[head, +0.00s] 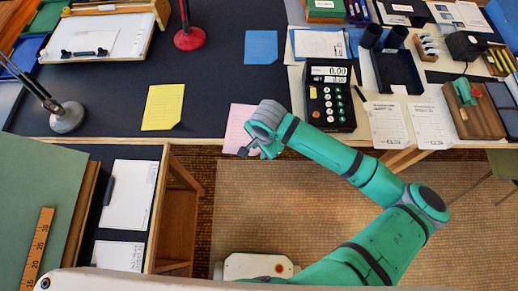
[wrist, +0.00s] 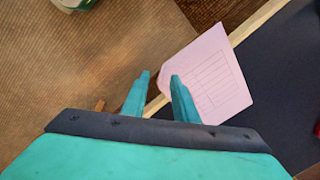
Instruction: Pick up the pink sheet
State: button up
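The pink sheet (head: 236,128) lies at the front edge of the dark desk, partly covered by my arm in the head view. In the wrist view the pink sheet (wrist: 218,75) shows printed lines and sticks out past the desk's edge, with a slightly curled corner. My gripper (head: 246,151) is at the sheet's near edge. In the wrist view my gripper (wrist: 159,77) is open. Its right finger overlaps the sheet's overhanging corner in the picture, and its left finger is over the floor. I cannot tell whether either finger touches the sheet.
A yellow sheet (head: 163,107) and a blue sheet (head: 261,47) lie on the desk (head: 215,78). A black calculator (head: 330,97) stands right of the pink sheet, close to my arm. A red lamp base (head: 189,39) is further back. Open floor lies before the desk.

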notch_tip(320, 180, up, 9)
jog(key=s, duration=0.1)
jog(key=shift+d+r, duration=0.2)
jog(key=shift+d, duration=0.15)
jog(key=shift+c, duration=0.4)
